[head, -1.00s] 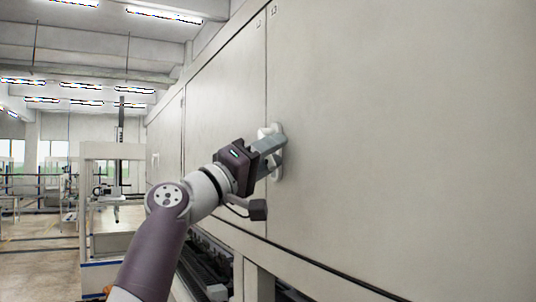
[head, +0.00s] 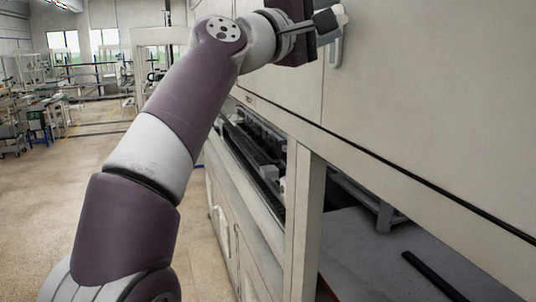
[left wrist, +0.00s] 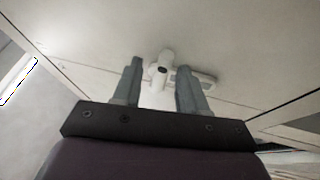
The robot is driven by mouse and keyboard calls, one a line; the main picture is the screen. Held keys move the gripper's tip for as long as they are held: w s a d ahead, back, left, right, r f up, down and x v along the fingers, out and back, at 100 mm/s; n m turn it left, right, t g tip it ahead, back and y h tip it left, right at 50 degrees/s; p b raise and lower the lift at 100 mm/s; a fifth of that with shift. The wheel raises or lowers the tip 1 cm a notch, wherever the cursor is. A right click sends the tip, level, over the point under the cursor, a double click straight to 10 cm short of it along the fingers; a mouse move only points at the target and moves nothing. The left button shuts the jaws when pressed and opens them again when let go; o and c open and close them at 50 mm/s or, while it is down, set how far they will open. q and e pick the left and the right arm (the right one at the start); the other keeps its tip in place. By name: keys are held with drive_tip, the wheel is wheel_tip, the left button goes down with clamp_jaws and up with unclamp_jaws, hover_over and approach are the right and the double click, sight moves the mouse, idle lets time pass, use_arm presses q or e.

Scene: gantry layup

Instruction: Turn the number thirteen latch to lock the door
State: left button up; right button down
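The white latch (head: 335,52) is on the pale cabinet door (head: 425,85), near the top of the head view and partly hidden by my left gripper. In the left wrist view, its round pivot (left wrist: 166,60) shows between and just beyond the fingertips, and its handle (left wrist: 207,80) extends right, passing behind the right finger. My left gripper (left wrist: 160,70) is open, its two grey fingers apart on either side of the latch's middle. I cannot tell whether either finger touches it. No number on the latch is readable. My right gripper is out of view.
Below the door is an open bay with dark rails (head: 262,150) and a grey flat surface (head: 375,262), split by a pale upright post (head: 303,215). The floor (head: 105,150) at left is clear near me. Workbenches stand farther back.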

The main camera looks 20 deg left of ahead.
use_arm(q)
drive_tip(key=w+a+f+b+v, duration=0.1)
drive_tip(key=b+v, duration=0.4)
drive_tip(key=v, duration=0.4)
drive_tip(key=w+a+f+g+y+b, duration=0.1)
drive_tip(key=w+f+g+y, duration=0.2)
drive_tip(key=f, duration=0.8)
drive_tip(key=w+a+f+y, duration=0.2)
drive_tip(key=w+f, duration=0.3)
drive_tip(key=f, duration=0.6)
wheel_tip(320, 180, down, 18)
drive_tip(key=a+m+g+y+b, duration=0.1)
drive_tip(key=g+y, duration=0.1)
drive_tip(key=g, duration=0.2)
drive_tip(key=shift+m+y, duration=0.3)
drive_tip(key=shift+m, duration=0.1)
drive_tip(key=shift+r, duration=0.1)
